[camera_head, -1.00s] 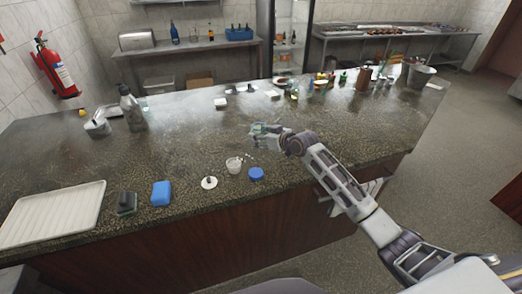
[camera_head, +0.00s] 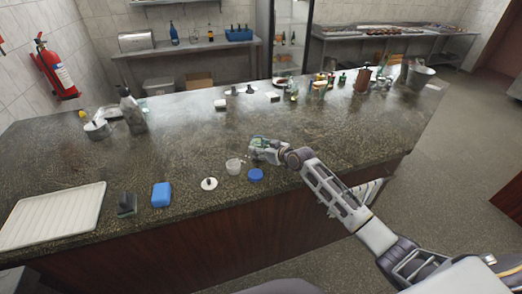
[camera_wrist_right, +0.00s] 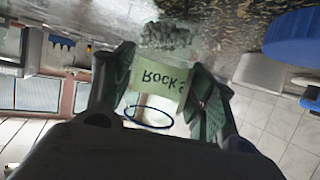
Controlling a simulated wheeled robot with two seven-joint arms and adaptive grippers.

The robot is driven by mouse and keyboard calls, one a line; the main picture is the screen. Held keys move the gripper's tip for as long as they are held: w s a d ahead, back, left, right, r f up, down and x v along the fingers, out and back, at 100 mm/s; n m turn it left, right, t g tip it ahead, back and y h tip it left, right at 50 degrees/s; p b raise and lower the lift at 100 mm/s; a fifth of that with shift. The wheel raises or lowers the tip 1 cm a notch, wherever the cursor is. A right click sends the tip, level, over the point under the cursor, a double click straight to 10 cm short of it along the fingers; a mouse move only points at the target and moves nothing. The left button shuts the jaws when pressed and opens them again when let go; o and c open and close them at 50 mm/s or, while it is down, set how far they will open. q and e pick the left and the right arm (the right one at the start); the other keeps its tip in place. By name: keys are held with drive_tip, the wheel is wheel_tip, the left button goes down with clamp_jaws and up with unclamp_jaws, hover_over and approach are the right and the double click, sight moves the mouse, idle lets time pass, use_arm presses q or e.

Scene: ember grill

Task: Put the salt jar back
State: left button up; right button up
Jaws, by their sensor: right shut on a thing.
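My right gripper (camera_head: 262,148) is over the counter, just behind the blue round lid (camera_head: 256,174) and right of a small white cup (camera_head: 234,166). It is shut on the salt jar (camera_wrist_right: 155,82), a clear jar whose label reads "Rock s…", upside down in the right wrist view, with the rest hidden. Grey-white grains (camera_wrist_right: 168,35) show at the jar's counter-side end. A blue ring shows at its other end. In the head view the jar is small and mostly hidden by the fingers. The blue lid also shows in the wrist view (camera_wrist_right: 295,42). My left gripper is not in view.
On the counter (camera_head: 200,140) near the cup are a white disc with a dark knob (camera_head: 209,184), a blue block (camera_head: 161,195), a dark block (camera_head: 127,205) and a white tray (camera_head: 50,217). Several bottles and jars crowd the far right. The counter's middle is clear.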

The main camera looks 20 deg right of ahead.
drive_tip(key=shift+f, duration=0.3)
drive_tip(key=shift+f, duration=0.1)
drive_tip(key=o, duration=1.2)
drive_tip(key=shift+f, duration=0.1)
drive_tip(key=shift+c, duration=0.2)
drive_tip(key=shift+r, duration=0.2)
drive_tip(key=v, duration=1.2)
drive_tip(key=shift+b, duration=0.4)
drive_tip(key=shift+f, duration=0.1)
